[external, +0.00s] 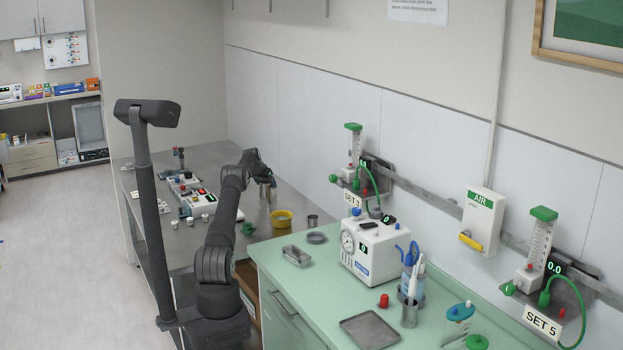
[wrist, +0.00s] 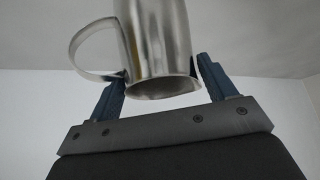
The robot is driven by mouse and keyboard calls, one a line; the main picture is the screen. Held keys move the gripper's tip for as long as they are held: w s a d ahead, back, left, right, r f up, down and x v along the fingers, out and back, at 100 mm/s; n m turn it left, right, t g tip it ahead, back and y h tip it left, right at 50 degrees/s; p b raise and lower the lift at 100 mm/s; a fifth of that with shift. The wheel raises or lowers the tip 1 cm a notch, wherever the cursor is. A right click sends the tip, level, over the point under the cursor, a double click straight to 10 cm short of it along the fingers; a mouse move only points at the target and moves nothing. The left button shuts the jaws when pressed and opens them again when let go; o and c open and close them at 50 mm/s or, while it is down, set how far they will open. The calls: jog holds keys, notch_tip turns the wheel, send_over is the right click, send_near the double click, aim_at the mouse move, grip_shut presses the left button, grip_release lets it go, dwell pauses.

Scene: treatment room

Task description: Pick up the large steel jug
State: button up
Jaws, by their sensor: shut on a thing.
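The large steel jug (wrist: 158,45), with a looped handle on its left, fills the upper middle of the wrist view. My gripper (wrist: 161,74) has one blue finger on each side of the jug and is shut on it. In the external view, my gripper (external: 262,173) is at the end of the arm over the back part of the steel bench. The jug (external: 267,191) shows small there, just below the gripper. The wrist view shows only wall and ceiling behind it, so I cannot tell its height above the bench.
A device with red buttons (external: 194,198) is to the left. The green counter (external: 290,268) carries a steel tray (external: 369,331) and a white gauge unit (external: 374,249).

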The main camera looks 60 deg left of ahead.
jog(key=c, duration=0.4)
jog(key=shift+r, duration=0.2)
jog(key=w+d+r, duration=0.4)
jog(key=d+r, duration=0.6)
jog(key=shift+w+d+r, duration=0.3)
jog(key=shift+r, duration=0.05)
dwell(0.5)
